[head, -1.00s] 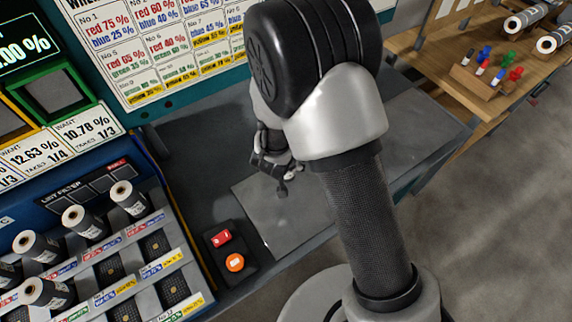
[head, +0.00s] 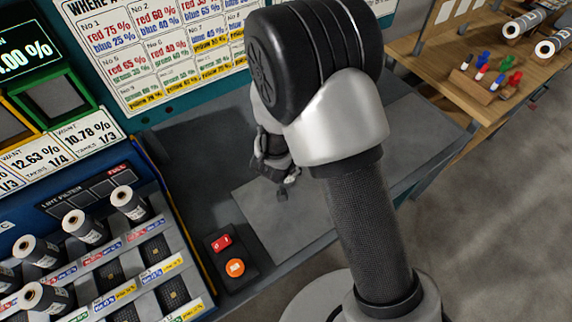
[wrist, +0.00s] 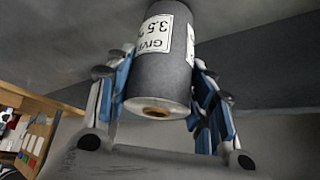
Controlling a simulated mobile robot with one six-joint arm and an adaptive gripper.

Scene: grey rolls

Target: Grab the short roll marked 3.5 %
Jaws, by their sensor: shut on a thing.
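The short roll marked 3.5 % (wrist: 160,72) is grey with a white label reading "GIV..." and "3.5 %", partly cut off at the top of the wrist view. My gripper (wrist: 165,100) has its blue-padded fingers on both sides of the roll and is shut on it. In the head view my gripper (head: 278,172) hangs above the grey bench, partly behind my arm. The roll cannot be made out there. I cannot tell whether the roll touches a surface.
Several grey rolls (head: 84,226) stand in a labelled rack (head: 120,275) at left. A switch box with a red switch (head: 222,242) and orange button (head: 235,267) is beside it. A wooden table (head: 480,85) with coloured markers and more rolls is at back right. The bench's grey plate (head: 262,215) is clear in front.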

